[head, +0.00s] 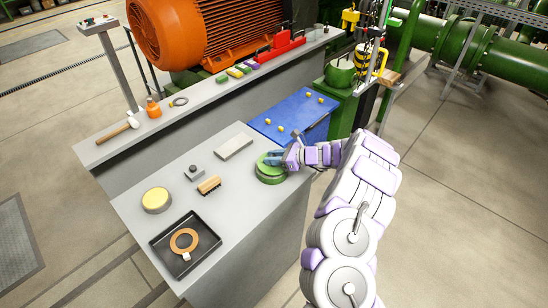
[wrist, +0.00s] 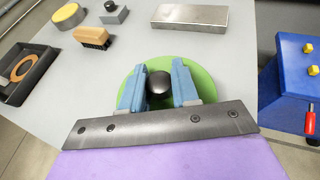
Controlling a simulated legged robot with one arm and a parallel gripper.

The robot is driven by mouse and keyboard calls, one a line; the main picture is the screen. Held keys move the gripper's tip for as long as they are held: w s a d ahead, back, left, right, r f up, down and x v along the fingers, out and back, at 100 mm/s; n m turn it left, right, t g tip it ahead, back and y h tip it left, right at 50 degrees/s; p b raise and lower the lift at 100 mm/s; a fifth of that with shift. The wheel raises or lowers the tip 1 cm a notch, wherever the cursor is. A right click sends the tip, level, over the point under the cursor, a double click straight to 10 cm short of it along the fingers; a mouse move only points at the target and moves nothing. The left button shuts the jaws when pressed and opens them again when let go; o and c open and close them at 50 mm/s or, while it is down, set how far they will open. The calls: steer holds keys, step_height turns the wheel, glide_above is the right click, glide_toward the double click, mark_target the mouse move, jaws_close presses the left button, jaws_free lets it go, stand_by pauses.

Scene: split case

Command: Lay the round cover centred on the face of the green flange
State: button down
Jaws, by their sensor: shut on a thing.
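My gripper (head: 276,158) points down over the front bench and is shut on the black knob (wrist: 159,84) of a light green round cover (wrist: 208,92). The blue fingers (wrist: 159,88) stand on either side of the knob. In the head view the cover (head: 262,166) appears on top of a darker green round flange (head: 271,180), near the bench's right edge. The fingers hide part of the cover. I cannot tell whether cover and flange touch all round or are exactly centred. The cover hides the flange in the wrist view.
A grey block (head: 233,147), a brush (head: 209,186), a small knobbed block (head: 194,172) and a yellow-topped round tin (head: 156,200) stand left on the bench. A black tray (head: 160,243) holds an orange ring (head: 184,241). A blue case (head: 290,108) lies behind the flange.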

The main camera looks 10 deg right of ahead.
steer(key=shift+a, duration=0.4)
steer(key=shift+f, duration=0.2)
steer(key=shift+f, duration=0.1)
steer(key=shift+d+f, duration=0.15)
steer(key=shift+d, duration=0.15)
steer(key=c, duration=1.1)
jaws_free()
steer(key=shift+c, duration=0.2)
steer(key=o, duration=0.4)
steer(key=shift+a, duration=0.2)
steer(key=shift+c, duration=0.2)
steer(key=p+v, duration=0.3)
steer(key=v, duration=1.4)
steer(key=shift+d, duration=0.15)
